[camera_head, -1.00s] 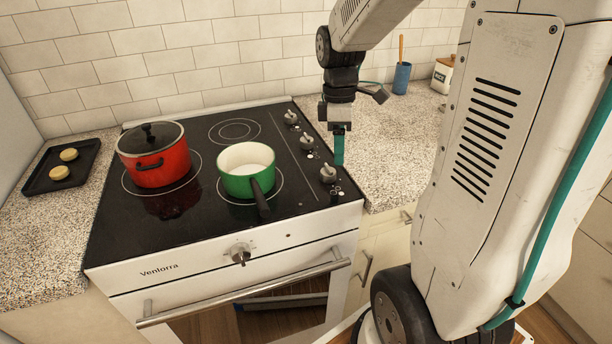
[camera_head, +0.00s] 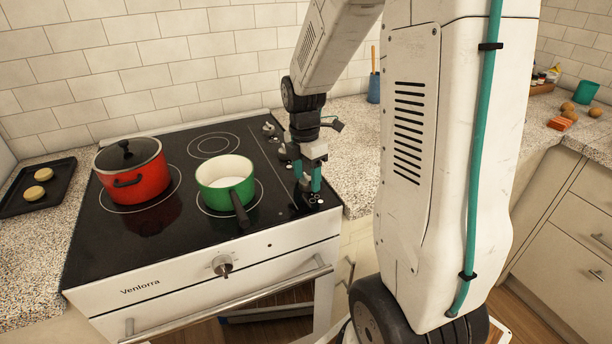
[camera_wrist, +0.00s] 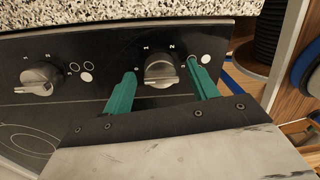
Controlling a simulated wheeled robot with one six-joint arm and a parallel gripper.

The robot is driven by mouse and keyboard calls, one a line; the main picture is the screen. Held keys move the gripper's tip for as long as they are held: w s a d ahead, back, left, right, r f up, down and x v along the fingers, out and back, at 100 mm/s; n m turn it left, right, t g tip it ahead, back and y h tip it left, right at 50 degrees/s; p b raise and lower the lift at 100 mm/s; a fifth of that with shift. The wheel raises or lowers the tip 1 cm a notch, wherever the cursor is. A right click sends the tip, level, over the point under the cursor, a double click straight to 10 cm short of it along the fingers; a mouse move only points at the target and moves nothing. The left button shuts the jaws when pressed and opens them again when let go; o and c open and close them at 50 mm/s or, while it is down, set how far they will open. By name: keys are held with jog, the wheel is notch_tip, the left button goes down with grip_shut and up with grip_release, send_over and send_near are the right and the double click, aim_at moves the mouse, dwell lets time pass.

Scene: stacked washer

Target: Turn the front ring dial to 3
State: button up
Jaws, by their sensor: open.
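The front ring dial (camera_wrist: 160,70) is a grey metal knob on the black hob panel, with small numerals around it. In the wrist view my gripper (camera_wrist: 161,72) is open, with one green finger on each side of this dial. I cannot tell whether the fingers touch it, nor exactly which mark it points to. In the head view my gripper (camera_head: 308,184) is low over the front right of the hob (camera_head: 150,228), and its fingers mostly hide the dial.
Another ring dial (camera_wrist: 42,78) lies to the left in the wrist view. A green saucepan (camera_head: 226,183) stands left of my gripper, its handle pointing forward. A red pot (camera_head: 133,175) is further left. The oven knob (camera_head: 222,265) is on the front face, above the partly open oven door.

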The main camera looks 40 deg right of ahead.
jog(key=shift+f, duration=0.15)
jog(key=c, duration=0.9)
jog(key=shift+c, duration=0.2)
